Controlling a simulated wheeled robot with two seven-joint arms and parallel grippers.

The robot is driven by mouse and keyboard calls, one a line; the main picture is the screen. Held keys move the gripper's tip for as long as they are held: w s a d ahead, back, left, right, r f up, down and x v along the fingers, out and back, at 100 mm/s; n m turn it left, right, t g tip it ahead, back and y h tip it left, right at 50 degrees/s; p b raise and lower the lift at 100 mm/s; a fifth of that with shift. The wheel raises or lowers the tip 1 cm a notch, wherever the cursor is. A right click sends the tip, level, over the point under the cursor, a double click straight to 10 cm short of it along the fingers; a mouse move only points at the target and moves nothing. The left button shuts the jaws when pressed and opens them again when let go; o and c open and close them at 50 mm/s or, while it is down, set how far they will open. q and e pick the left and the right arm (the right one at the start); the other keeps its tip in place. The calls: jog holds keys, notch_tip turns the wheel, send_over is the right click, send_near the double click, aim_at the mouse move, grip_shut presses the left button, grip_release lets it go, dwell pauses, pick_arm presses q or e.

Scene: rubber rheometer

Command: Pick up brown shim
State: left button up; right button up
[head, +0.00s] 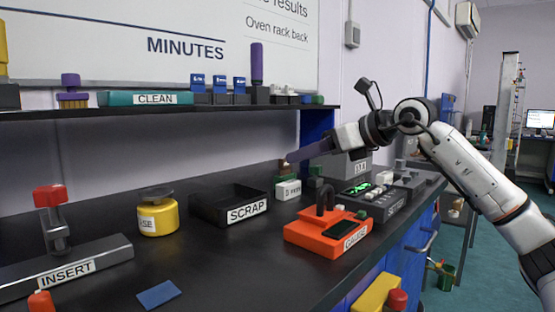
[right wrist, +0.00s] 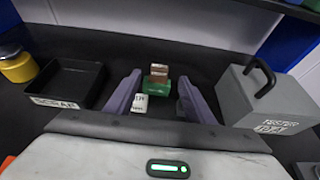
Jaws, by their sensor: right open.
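The brown shim (right wrist: 158,69) sits on top of a small stack on a green block (right wrist: 155,88) in the right wrist view. In the head view the brown shim (head: 283,163) is small and partly hidden by my gripper. My right gripper (head: 290,159) reaches in from the right with purple fingers. In the right wrist view my right gripper (right wrist: 160,82) is open, with a finger to each side of the stack and nothing held. The stack lies ahead between the fingers. My left gripper is not in view.
A white labelled block (right wrist: 139,102) stands just in front of the green block. The black SCRAP tray (head: 262,204) is to the left, the grey tester (right wrist: 262,98) close on the right. The orange gauge (head: 310,236) is nearer. The shelf (head: 130,114) runs above the back.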

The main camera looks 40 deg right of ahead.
aim_at(285, 172)
jog(key=shift+p+x, duration=0.3)
jog(key=shift+x, duration=0.55)
jog(key=x, duration=0.1)
jog(key=p+x, duration=0.1)
jog(key=x, duration=0.3)
jog(key=shift+w+r+p, duration=0.1)
jog(key=shift+r+p, duration=0.25)
jog(key=shift+w+f, duration=0.25)
jog(key=shift+w, duration=0.05)
jog(key=c, duration=1.1)
